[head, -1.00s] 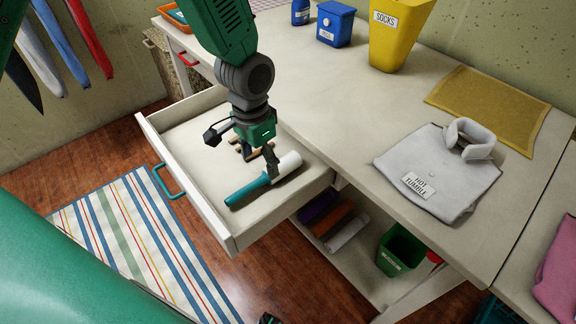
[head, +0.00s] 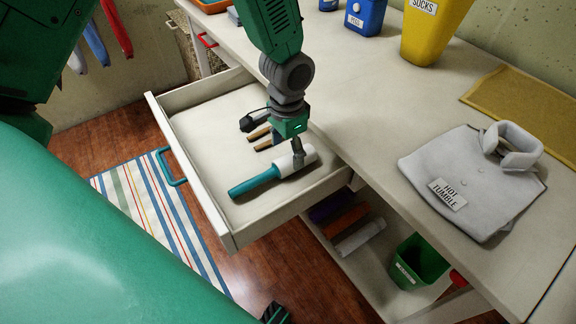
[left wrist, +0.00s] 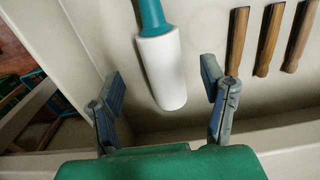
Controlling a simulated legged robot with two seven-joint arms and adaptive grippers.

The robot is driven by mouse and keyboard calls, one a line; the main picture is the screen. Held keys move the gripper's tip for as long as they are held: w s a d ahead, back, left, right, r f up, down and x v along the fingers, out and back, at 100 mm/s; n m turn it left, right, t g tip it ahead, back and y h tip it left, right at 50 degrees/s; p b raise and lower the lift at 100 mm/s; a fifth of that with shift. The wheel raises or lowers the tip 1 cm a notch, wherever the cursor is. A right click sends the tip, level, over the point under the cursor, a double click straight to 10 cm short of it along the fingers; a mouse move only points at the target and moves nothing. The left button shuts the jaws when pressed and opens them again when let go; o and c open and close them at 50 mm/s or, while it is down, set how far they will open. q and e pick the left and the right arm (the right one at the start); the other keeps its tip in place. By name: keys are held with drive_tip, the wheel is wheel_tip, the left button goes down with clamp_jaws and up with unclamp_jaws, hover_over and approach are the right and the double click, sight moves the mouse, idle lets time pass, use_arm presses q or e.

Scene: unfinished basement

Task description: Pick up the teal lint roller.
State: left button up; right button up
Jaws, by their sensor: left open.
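The lint roller (head: 274,172), with a teal handle and a white roll, lies in the open drawer (head: 190,198) near its front right corner. My left gripper (head: 298,158) hangs over the roll end in the head view. In the left wrist view the lint roller (left wrist: 163,70) lies with its white roll reaching toward the space between the two fingers of my left gripper (left wrist: 164,97). The fingers are apart, with nothing held. My right gripper is not clearly in view.
Several wooden-handled tools (left wrist: 270,40) lie in the drawer beside the roller. On the table stand a blue bin (head: 366,17), a yellow socks bin (head: 432,30) and a folded grey shirt (head: 470,180). A green bin (head: 418,262) sits below.

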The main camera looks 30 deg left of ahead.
sight(286, 159)
use_arm(q)
drive_tip(key=f, duration=0.1)
drive_tip(key=f+b, duration=0.1)
drive_tip(key=f, duration=0.3)
drive_tip(key=shift+a, duration=0.3)
drive_tip(key=shift+r, duration=0.1)
drive_tip(key=shift+d, duration=0.15)
drive_tip(key=c, duration=0.5)
drive_tip(key=shift+d, duration=0.1)
drive_tip(key=c, duration=0.8)
drive_tip(key=shift+o, duration=0.2)
